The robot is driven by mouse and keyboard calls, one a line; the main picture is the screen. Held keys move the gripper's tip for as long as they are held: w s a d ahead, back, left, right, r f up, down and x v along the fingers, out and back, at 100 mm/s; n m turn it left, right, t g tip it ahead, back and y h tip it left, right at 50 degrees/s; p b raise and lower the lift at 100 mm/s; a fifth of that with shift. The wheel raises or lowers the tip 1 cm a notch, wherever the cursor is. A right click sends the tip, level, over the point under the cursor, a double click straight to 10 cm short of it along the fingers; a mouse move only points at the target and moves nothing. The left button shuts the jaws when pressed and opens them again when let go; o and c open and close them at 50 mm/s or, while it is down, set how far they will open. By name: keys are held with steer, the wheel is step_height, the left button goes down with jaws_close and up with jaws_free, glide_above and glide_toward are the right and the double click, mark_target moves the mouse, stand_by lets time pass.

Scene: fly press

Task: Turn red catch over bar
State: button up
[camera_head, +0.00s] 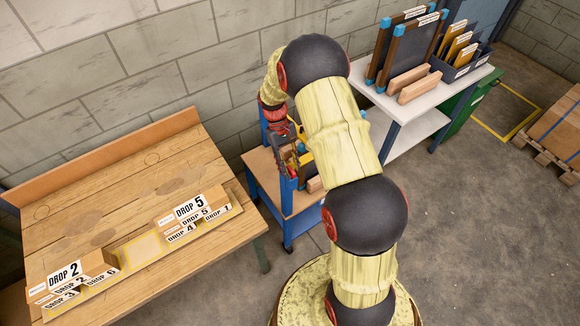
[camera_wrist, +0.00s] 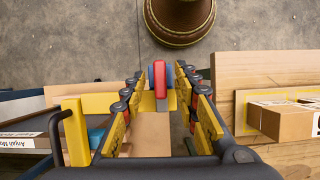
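The red catch (camera_wrist: 160,79) shows in the wrist view as a rounded upright red piece with a blue round part (camera_wrist: 151,77) beside it. It stands in front of a yellow plate (camera_wrist: 105,103). My gripper (camera_wrist: 161,73) is open, with one finger on each side of the catch and a gap visible at the catch's sides. I cannot tell whether either finger touches it. In the head view my gripper (camera_head: 287,140) is over the blue-framed press stand (camera_head: 287,190). My arm and gripper hide most of the press there, and I cannot make out the bar.
A wooden bench (camera_head: 150,190) with labelled drop boxes (camera_head: 192,210) stands to the left. A white-topped table (camera_head: 410,105) with boards and file boxes stands to the right. A yellow post (camera_wrist: 76,130) rises left of my gripper in the wrist view. Open floor lies in front.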

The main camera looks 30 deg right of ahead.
steer(key=v, duration=1.2)
steer(key=shift+w, duration=0.1)
steer(key=s+a+r+t+b, duration=0.3)
steer(key=s+a+r, duration=0.1)
steer(key=s, duration=0.4)
steer(key=s+a+r+t+b, duration=0.3)
steer(key=s+a+b, duration=0.1)
steer(key=s, duration=0.5)
steer(key=s+a+r+t+b, duration=0.4)
steer(key=s+a, duration=0.2)
steer(key=s, duration=0.2)
steer(key=shift+s+r, duration=0.2)
steer(key=shift+r, duration=0.2)
